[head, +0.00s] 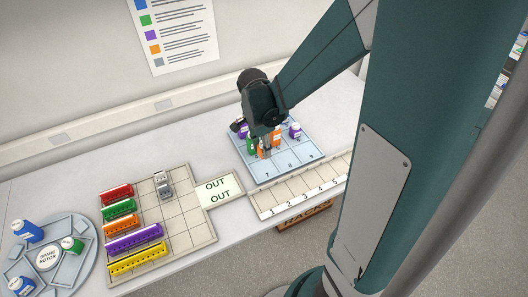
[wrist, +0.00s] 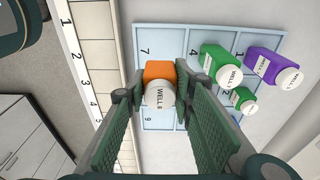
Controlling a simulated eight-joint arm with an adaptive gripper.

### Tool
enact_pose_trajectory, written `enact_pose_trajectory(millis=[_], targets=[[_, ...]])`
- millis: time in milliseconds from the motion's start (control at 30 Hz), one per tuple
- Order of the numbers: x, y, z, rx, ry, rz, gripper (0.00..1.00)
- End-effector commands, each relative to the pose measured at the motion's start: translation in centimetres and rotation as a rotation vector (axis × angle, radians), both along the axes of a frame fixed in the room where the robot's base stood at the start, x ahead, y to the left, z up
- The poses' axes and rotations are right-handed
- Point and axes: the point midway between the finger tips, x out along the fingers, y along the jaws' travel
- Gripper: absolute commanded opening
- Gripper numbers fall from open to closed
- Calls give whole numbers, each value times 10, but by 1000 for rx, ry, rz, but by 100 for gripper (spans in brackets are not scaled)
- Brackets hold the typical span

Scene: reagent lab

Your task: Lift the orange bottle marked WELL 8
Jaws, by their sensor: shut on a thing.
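An orange bottle with a white cap (wrist: 160,72) is between the fingers of my gripper (wrist: 153,88) in the wrist view. Its cap lettering starts with WELL; the number is hard to read. The fingers are shut on its sides. In the head view my gripper (head: 265,148) is low over the blue numbered tray (head: 287,170), among the bottles, and partly hides the orange there. Another patch of orange bottle (head: 276,138) shows just right of the fingers. I cannot tell whether the held bottle touches the tray.
Purple (wrist: 264,66) and green (wrist: 217,60) bottles stand close by on the tray, with a smaller green one (wrist: 241,97). A numbered strip (head: 300,196) lies in front. A beige grid board with coloured racks (head: 180,215) and a round rotor (head: 80,268) are at left.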

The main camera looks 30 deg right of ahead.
Motion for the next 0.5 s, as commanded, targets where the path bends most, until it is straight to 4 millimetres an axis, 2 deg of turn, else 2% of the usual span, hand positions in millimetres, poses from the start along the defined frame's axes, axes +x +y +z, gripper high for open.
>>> enact_pose_trajectory(millis=[500], targets=[[0,0,6,0,0,0,13]])
